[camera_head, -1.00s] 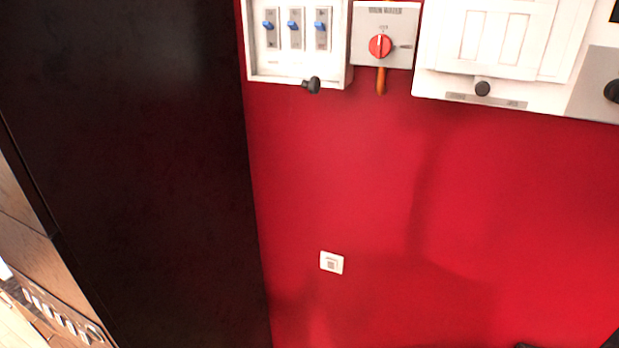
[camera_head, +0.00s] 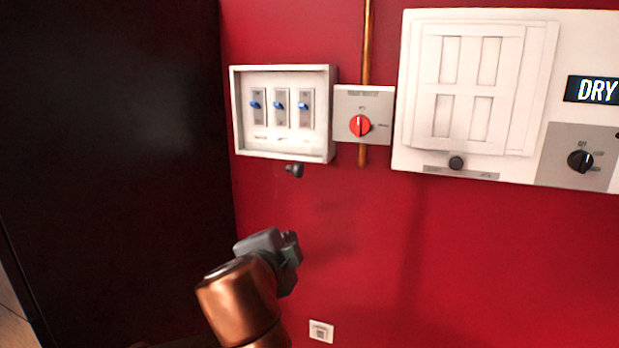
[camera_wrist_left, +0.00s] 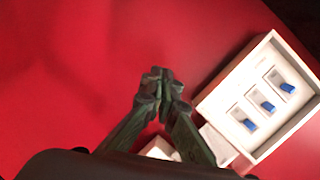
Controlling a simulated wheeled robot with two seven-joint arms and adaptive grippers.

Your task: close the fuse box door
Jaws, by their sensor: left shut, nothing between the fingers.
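The fuse box (camera_head: 332,128) is a white open-fronted frame on the red wall, left of centre in the head view. Its switches with blue levers face out uncovered. A black knob (camera_head: 294,170) shows just under its lower edge. I cannot make out the door panel clearly. My left gripper (camera_head: 291,246) is below the box and apart from it, on a copper-coloured arm. In the left wrist view its fingers (camera_wrist_left: 162,88) are shut and empty, with the fuse box (camera_wrist_left: 262,98) to their right. My right gripper is not in view.
A grey switch box with a red dial (camera_head: 360,125) sits just right of the fuse box, on a copper pipe (camera_head: 368,40). A large white panel (camera_head: 410,100) is further right. A dark cabinet (camera_head: 110,150) stands left. A small wall socket (camera_head: 321,331) is below.

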